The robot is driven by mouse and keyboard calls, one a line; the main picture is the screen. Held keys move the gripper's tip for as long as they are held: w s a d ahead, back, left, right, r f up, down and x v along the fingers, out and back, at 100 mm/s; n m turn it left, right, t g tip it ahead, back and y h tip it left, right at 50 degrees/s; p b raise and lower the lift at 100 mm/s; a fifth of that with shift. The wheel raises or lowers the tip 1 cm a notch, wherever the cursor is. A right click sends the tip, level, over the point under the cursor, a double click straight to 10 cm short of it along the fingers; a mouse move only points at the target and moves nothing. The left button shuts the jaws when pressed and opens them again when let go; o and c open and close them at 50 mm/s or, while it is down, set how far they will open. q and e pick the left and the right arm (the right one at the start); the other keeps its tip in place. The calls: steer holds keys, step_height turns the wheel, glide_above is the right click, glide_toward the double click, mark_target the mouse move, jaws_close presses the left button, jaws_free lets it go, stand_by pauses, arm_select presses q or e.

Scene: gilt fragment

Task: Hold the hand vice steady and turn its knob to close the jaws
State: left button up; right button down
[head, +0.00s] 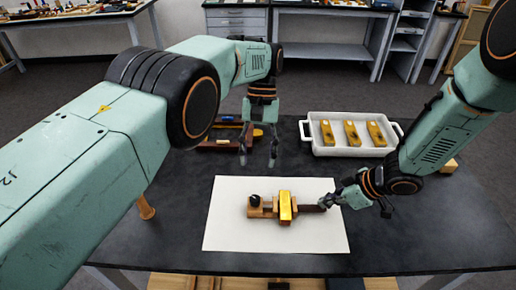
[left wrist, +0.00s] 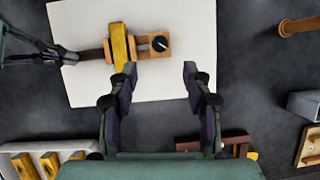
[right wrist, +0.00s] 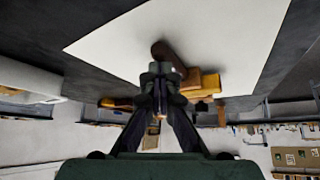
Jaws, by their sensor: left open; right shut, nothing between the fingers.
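The hand vice lies on a white sheet (head: 225,232). It has a wooden body (head: 268,211), a dark knob (head: 255,200) at its left end and a dark handle (head: 310,208) at its right. A gold piece (head: 285,205) sits across its middle; the jaw gap is hidden. The left wrist view shows the knob (left wrist: 159,43) beyond my open fingers. My left gripper (head: 258,158) is open and empty, above and behind the sheet. My right gripper (head: 326,203) is shut at the handle's free end, with nothing between its fingers. Whether it touches the handle is unclear.
A white tray (head: 314,149) with three gold-topped wooden pieces stands at the back right. A dark wooden tray (head: 215,145) lies behind my left gripper. A wooden peg-like piece (head: 146,207) stands at the left. The sheet around the vice is clear.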

mark_target(254, 198)
arm_select(q)
steer(key=shift+v, duration=0.75)
steer(key=a+r+n+h, duration=0.2)
steer(key=a+r+n, duration=0.1)
steer(key=r, duration=0.5)
steer(key=s+a+f+n+t+h, duration=0.3)
steer(key=s+f+n, duration=0.35)
steer(key=n, duration=0.65)
steer(key=d+f, duration=0.1)
steer(key=f, duration=0.3)
steer(key=w+d+f+n, duration=0.1)
steer(key=d+f, duration=0.1)
steer(key=f, duration=0.2)
steer(key=d+f+n+t, duration=0.1)
steer(key=f, duration=0.3)
steer(key=shift+w+d+f, duration=0.2)
steer(key=shift+d+f, duration=0.05)
steer(key=shift+f, duration=0.05)
